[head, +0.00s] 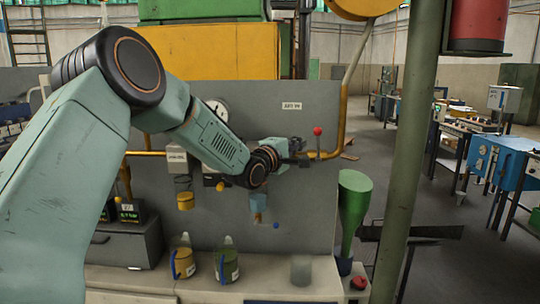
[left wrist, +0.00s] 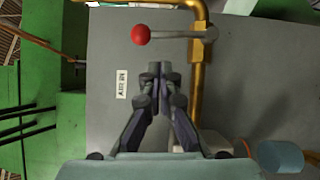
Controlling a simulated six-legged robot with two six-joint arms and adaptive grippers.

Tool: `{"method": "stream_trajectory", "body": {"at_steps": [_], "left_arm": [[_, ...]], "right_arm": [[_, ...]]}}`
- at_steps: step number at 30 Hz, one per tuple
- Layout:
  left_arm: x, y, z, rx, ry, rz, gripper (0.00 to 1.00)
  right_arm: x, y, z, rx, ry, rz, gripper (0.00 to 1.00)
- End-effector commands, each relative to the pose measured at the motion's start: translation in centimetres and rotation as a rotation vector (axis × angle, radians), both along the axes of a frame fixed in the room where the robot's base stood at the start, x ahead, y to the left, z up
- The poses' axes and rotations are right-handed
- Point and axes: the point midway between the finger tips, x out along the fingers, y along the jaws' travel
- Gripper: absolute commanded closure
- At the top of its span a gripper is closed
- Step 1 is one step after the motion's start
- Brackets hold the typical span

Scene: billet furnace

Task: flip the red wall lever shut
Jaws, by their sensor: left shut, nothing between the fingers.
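The wall lever has a red ball knob (head: 317,131) and stands upright from a yellow pipe on the grey panel in the head view. In the left wrist view the same red knob (left wrist: 140,34) is at the top, with a grey handle (left wrist: 172,35) running sideways to a brass-coloured valve body (left wrist: 204,43) on the pipe. My left gripper (head: 303,152) is just left of the lever in the head view. Its fingers (left wrist: 158,70) are together and empty, apart from the knob in the left wrist view. My right gripper is not in view.
The grey panel (head: 295,190) carries a white label (head: 291,106) and a gauge (head: 217,108). Below, a bench holds two jars (head: 227,264) and a glass (head: 301,270). A green funnel-shaped object (head: 354,205) and a green post (head: 410,150) stand to the right.

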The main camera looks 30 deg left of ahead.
Motion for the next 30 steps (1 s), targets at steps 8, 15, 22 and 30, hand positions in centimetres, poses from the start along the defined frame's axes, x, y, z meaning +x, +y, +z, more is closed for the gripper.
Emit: {"method": "stream_trajectory", "body": {"at_steps": [8,15,22,30], "left_arm": [[-2.5,-0.2,-0.1,-0.004,-0.001,0.002,1.00],[-6.3,0.0,-0.3,-0.007,-0.001,0.003,1.00],[-8.9,0.2,-0.4,-0.003,-0.001,0.002,1.00],[-10.0,0.1,-0.5,0.001,0.000,-0.001,1.00]], "right_arm": [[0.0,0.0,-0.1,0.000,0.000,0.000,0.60],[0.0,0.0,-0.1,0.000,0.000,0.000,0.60],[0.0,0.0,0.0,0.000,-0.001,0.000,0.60],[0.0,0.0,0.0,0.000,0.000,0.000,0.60]]}}
